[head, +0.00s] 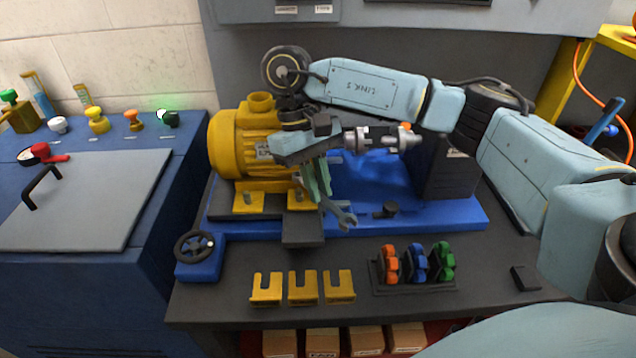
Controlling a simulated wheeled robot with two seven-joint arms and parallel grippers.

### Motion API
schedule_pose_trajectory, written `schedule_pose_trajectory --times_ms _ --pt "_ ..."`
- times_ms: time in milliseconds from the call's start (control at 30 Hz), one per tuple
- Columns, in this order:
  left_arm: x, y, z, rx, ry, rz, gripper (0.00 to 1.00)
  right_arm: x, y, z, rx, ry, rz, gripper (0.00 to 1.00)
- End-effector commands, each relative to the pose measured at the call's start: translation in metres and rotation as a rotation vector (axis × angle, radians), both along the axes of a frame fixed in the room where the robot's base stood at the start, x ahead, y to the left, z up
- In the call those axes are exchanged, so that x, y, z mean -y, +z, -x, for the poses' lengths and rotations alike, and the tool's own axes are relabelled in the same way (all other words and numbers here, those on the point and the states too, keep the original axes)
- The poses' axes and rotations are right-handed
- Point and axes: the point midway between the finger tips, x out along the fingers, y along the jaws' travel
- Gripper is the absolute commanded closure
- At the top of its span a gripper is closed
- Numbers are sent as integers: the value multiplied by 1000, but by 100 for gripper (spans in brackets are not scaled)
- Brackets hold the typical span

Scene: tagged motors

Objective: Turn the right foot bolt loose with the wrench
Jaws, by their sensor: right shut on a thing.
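The yellow motor (230,148) sits on a blue base (430,215). Two yellow feet show at its front, the left foot (249,203) and the right foot (302,201), with small dark bolts on them. My right gripper (319,184) points down in front of the motor's right end, close to the right foot. It is shut on a grey wrench (343,216), whose open jaw points down and to the right, beyond the right foot. The gripper hides part of the motor and the wrench's other end. I cannot tell whether the wrench touches a bolt. My left gripper is not in view.
A shaft coupling (375,139) lies right of the gripper. Several yellow slotted shims (303,287) and a rack (415,290) of orange, blue and green parts stand in front. A blue control cabinet (130,265) is at left.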

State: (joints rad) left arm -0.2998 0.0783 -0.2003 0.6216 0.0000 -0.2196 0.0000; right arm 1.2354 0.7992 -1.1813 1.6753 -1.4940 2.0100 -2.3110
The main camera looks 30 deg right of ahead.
Motion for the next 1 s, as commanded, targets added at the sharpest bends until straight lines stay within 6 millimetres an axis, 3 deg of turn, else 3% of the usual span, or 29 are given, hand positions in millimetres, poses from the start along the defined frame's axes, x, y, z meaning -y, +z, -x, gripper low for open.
schedule_pose_trajectory --times_ms 233,1000 --pt "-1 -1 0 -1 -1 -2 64 -3 -1 0 1 -43 -1 100" --pt "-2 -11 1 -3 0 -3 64 -37 -1 -10 0 -642 0 100"
